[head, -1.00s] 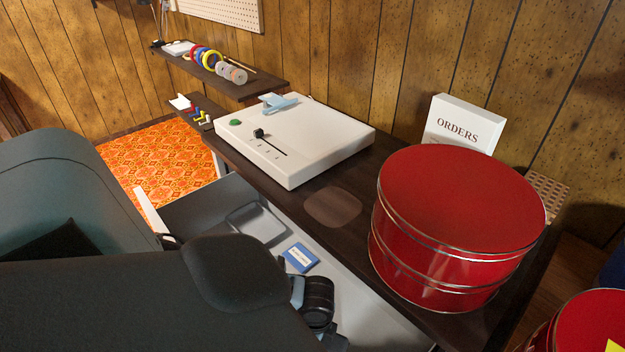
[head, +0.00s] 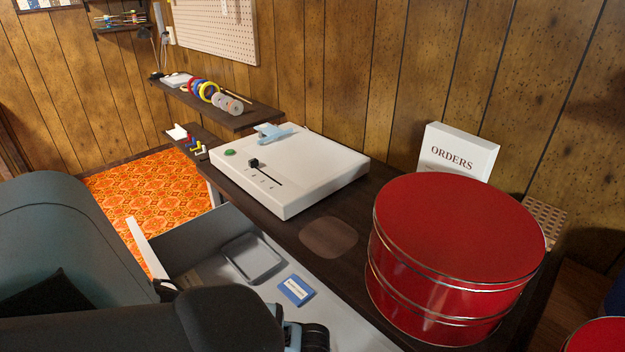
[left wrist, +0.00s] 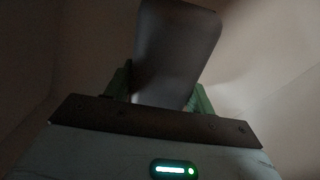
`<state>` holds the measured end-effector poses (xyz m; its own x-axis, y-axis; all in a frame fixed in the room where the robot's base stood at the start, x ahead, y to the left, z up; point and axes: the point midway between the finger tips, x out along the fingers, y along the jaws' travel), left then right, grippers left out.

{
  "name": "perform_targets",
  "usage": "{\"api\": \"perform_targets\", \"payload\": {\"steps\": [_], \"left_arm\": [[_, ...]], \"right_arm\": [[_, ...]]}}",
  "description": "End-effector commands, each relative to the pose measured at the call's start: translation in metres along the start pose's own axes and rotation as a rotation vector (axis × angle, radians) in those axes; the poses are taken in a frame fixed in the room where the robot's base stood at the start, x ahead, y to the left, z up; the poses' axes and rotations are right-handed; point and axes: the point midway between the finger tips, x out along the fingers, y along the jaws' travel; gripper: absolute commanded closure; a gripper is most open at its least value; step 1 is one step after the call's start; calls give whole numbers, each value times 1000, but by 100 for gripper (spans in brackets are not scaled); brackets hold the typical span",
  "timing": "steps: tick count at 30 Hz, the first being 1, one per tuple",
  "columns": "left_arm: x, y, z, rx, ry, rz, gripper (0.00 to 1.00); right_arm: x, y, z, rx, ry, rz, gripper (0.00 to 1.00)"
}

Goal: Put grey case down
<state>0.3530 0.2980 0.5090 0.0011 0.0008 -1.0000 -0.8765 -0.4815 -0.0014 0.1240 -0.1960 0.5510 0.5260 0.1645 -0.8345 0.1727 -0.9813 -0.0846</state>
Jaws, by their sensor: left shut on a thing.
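In the left wrist view my left gripper (left wrist: 162,98) is shut on a grey case (left wrist: 176,45). The case looks like a dark, smooth slab with rounded corners and stands out between the green fingers. Its far end is in front of a plain, blurred pale background, so I cannot tell whether it touches anything. In the head view my left arm fills the lower left and hides the gripper and the case. My right gripper is not in view.
An open grey drawer (head: 212,237) holds a shallow grey tray (head: 252,259) and a blue-and-white box (head: 296,290). Above it, the dark tabletop (head: 285,222) carries a white machine (head: 300,175), a large red tin (head: 455,235) and an ORDERS box (head: 457,153).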

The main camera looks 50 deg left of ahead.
Motion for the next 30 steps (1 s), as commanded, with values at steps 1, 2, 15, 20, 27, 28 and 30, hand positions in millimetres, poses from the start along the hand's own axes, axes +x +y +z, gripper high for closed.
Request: {"api": "perform_targets", "payload": {"steps": [1,2,15,20,27,28,30], "left_arm": [[1,0,0,0,0,0,43],[1,0,0,0,1,0,39],[-2,0,0,0,0,0,24],[-18,-1,-1,0,3,-2,24],[-67,-1,0,1,2,-3,24],[-73,-1,0,1,3,-3,24],[-86,-1,0,1,2,-3,24]], "right_arm": [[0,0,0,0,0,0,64],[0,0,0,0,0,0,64],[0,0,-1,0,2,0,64],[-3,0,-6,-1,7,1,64],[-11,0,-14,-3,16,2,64],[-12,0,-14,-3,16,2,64],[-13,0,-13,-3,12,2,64]]}}
